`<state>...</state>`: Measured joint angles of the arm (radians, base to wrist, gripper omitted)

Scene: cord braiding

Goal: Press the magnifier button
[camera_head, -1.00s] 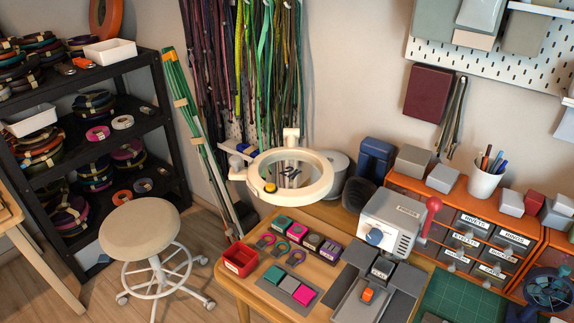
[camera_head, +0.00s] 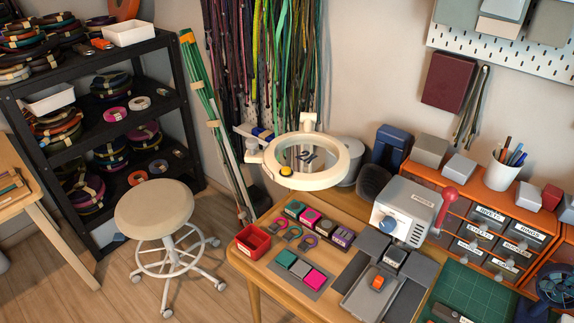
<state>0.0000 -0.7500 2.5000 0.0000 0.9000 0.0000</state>
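The magnifier (camera_head: 338,176) is a cream ring-shaped lamp with a lens, held above the back left of the wooden workbench. A round yellow button (camera_head: 286,171) sits on the left front part of its ring. Dark curled shapes show through the lens. My gripper is not in view, and nothing touches the button.
A red tray (camera_head: 253,242), several coloured blocks and a grey machine (camera_head: 403,211) with a red-knobbed lever stand on the workbench. An orange drawer unit (camera_head: 467,190) is at right. A stool (camera_head: 154,209) and a black shelf (camera_head: 88,152) are at left. Cords hang behind the magnifier.

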